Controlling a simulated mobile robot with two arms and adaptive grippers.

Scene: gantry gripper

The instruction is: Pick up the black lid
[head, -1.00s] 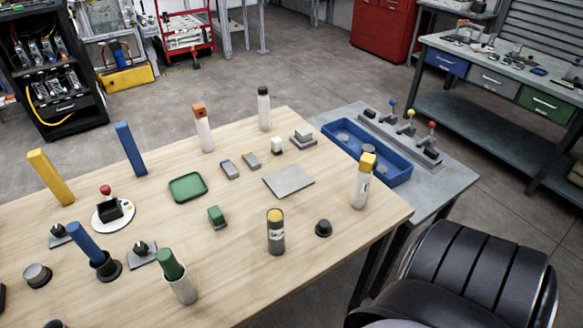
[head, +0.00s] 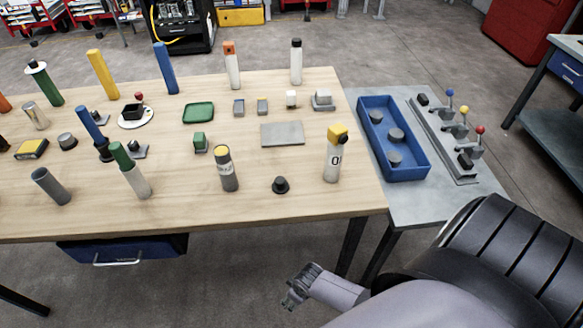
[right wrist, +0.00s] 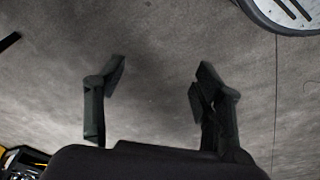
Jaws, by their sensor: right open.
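The black lid (head: 280,185) is a small dark round piece with a raised knob. It lies on the wooden table (head: 330,205) near the front edge, right of a grey cylinder with a yellow top (head: 227,168). My right gripper (head: 290,302) is low in front of the table, below the tabletop and well apart from the lid. The right wrist view shows its two fingers (right wrist: 162,75) spread and empty over the grey floor. My left gripper is not in view.
A white bottle with a yellow cap (head: 333,154) stands right of the lid, and a flat grey plate (head: 283,134) lies behind it. A blue tray (head: 416,176) and levers (head: 464,124) are on the side table. The tabletop around the lid is clear.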

